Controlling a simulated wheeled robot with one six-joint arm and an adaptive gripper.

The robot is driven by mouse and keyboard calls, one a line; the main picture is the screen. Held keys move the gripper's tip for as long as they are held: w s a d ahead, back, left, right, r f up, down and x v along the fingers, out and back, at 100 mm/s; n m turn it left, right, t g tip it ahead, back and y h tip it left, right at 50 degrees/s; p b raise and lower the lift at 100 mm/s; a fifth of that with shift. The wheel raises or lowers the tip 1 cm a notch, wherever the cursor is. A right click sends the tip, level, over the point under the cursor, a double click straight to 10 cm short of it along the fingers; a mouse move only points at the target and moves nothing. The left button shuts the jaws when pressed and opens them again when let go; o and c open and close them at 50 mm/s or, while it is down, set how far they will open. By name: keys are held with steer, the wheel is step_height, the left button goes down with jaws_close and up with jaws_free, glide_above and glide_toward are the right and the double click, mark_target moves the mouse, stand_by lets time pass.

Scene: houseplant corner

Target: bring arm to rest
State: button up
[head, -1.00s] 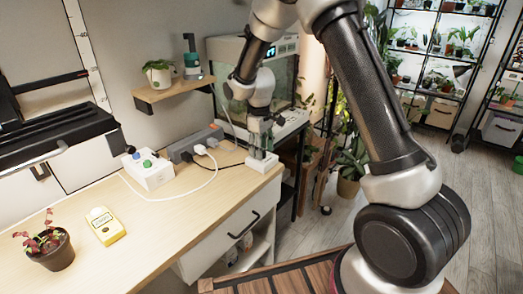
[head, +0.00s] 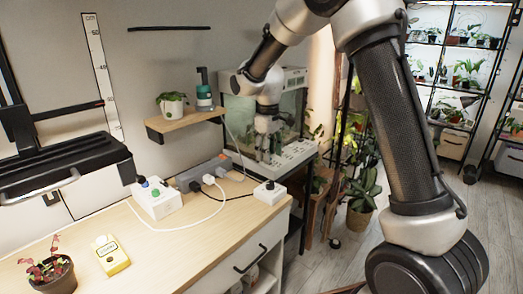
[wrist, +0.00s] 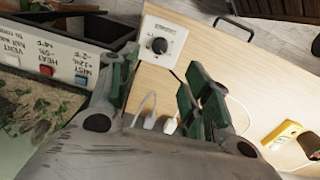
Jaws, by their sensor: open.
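My gripper (head: 266,154) is at the end of my raised arm, in front of the glass tank and above the counter's far right end. In the wrist view its two green-padded fingers (wrist: 156,92) stand apart with nothing between them. The white box with a black knob (head: 270,192) sits on the counter below the gripper, clear of it. The box also shows in the wrist view (wrist: 160,42).
The glass tank (head: 293,108) with its button panel (wrist: 58,62) stands close to the gripper. A wall shelf (head: 180,124) holds a potted plant. A power strip (head: 203,172), button box (head: 158,200), yellow meter (head: 112,256) and red-leaved plant (head: 50,272) are on the counter.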

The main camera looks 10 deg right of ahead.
steer(key=s+d+r+m+t, duration=0.1)
steer(key=s+d+r, duration=0.3)
steer(key=s, duration=0.7)
steer(key=s+d+r+m+t, duration=0.1)
steer(key=s+d+r+m, duration=0.3)
steer(key=s, duration=0.7)
steer(key=s+d+r+m+t, duration=0.2)
steer(key=s+d+r, duration=0.3)
steer(key=s, duration=0.6)
steer(key=shift+s+d+r+m, duration=0.15)
steer(key=shift+s+d+m, duration=0.15)
steer(key=shift+d, duration=0.95)
